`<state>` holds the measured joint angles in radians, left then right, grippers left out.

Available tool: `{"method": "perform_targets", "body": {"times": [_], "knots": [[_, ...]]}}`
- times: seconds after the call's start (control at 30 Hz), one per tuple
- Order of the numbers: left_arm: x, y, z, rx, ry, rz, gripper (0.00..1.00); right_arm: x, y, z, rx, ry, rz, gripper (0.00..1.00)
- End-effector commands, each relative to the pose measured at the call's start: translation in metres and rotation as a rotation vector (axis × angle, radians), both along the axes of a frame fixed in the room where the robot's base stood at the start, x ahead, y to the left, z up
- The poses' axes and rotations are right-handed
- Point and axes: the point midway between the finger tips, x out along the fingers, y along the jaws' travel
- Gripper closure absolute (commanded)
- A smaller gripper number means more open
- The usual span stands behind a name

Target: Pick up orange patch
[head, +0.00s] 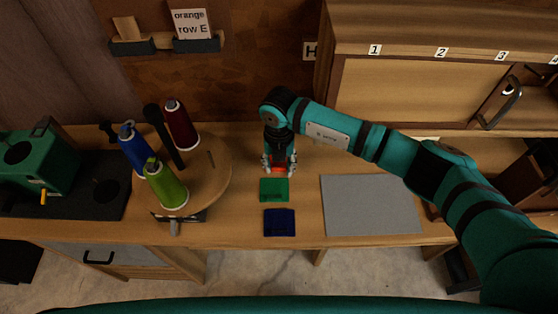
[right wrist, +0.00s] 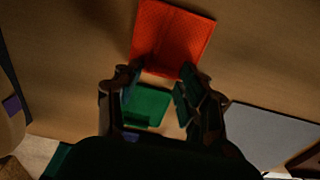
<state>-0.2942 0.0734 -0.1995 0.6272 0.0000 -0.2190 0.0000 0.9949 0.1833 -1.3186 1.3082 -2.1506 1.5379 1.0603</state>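The orange patch (right wrist: 171,38) lies flat on the wooden table in the right wrist view, just beyond my right fingertips. In the head view only a strip of the orange patch (head: 279,170) shows, the rest hidden by my right gripper (head: 279,167). The right gripper also shows in the right wrist view (right wrist: 157,82), with its fingers apart and nothing between the tips. A green patch (head: 273,190) lies in front of the orange one, and a dark blue patch (head: 279,222) lies nearer the table's front edge. My left gripper is not in view.
A grey mat (head: 370,205) lies right of the patches. A round wooden stand (head: 215,165) with several thread spools is at the left. A green machine (head: 38,165) stands farther left. A card reading "orange row E" (head: 190,24) sits on a wall ledge. A wooden cabinet (head: 400,95) stands behind.

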Motion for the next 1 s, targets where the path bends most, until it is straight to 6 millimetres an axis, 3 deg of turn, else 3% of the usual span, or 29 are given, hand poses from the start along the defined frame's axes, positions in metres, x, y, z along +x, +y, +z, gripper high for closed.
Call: {"method": "perform_targets", "body": {"times": [0.57, 0.87, 1.0], "knots": [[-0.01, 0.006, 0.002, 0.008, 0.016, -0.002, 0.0, -0.003, -0.002, 0.0, -0.006, 0.009, -0.001, 0.73], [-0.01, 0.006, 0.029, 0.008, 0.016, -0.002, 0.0, -0.002, -0.001, 0.041, -0.004, 0.005, 0.0, 0.73], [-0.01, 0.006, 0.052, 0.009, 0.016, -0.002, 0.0, -0.034, -0.006, 0.043, -0.003, 0.009, 0.003, 0.73]]}}
